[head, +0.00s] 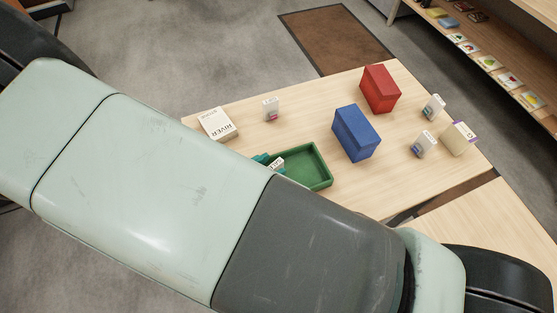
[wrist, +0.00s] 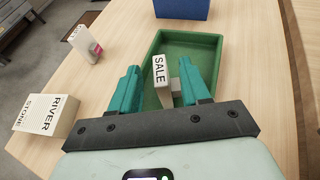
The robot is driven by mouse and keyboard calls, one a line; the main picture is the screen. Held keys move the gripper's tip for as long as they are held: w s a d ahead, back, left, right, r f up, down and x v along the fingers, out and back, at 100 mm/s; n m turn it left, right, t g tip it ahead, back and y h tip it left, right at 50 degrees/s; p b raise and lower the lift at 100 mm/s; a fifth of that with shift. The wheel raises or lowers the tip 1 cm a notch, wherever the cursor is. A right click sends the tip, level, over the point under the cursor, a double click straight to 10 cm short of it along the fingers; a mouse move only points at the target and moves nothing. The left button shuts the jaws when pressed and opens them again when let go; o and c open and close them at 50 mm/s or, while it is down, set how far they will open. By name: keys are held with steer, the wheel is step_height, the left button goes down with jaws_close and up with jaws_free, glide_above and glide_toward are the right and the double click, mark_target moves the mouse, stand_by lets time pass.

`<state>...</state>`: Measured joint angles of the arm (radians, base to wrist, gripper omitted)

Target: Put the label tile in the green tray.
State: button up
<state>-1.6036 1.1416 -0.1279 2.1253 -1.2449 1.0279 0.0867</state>
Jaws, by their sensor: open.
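A white label tile reading SALE (wrist: 160,70) stands between the teal fingers of my gripper (wrist: 158,88) in the wrist view. My gripper is open, with a gap visible on at least the left side of the tile. The green tray (wrist: 214,48) lies beyond and around the tile, which overlaps its left part in the picture. I cannot tell whether the tile touches the tray floor. In the head view the tile (head: 277,163) shows at the left end of the tray (head: 318,154), beside a teal finger; my arm hides the tray's near side.
A blue box (head: 356,132) and a red box (head: 380,88) stand behind the tray to the right. A white RIVER STONE box (head: 218,124) and a small white tag (head: 271,108) are to the left. Small packets (head: 424,144) stand at the right table edge.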

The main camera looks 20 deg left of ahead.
steer(key=v, duration=0.7)
steer(key=shift+s+a, duration=0.15)
steer(key=shift+s, duration=0.05)
steer(key=shift+r, duration=0.15)
